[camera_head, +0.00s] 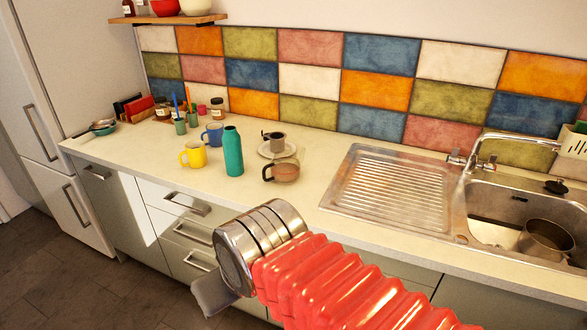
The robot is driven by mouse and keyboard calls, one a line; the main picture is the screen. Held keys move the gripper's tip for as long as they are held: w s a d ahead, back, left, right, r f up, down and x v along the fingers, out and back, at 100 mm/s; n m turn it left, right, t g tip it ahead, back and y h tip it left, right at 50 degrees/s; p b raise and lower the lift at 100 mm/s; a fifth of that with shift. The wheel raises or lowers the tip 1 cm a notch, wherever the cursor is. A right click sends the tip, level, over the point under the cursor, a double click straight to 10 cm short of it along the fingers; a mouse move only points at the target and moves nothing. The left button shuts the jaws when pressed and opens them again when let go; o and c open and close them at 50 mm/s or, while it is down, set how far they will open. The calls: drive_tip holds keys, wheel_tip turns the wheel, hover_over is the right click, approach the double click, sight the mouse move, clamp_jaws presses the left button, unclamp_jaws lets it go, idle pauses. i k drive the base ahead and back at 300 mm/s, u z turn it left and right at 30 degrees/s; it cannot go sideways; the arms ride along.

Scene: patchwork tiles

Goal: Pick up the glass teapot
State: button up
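The glass teapot (284,171) stands on the counter, in the middle of the view. It is see-through with a dark handle on its left side. It sits just in front of a pale saucer that carries a dark cup. My gripper (212,298) is at the lower left end of my red ribbed arm, in front of the counter and well apart from the teapot. Only a grey part of the gripper shows past the metal wrist, so its fingers cannot be made out.
A teal bottle (233,152), a yellow mug (193,155) and a blue mug (213,134) stand left of the teapot. The saucer (264,150) is close behind it. A steel drainboard (390,190) and sink with a pot (546,242) lie right. The counter front is clear.

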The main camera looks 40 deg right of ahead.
sight(285, 166)
drive_tip(key=u, duration=0.05)
drive_tip(key=i, duration=1)
drive_tip(key=z, duration=0.05)
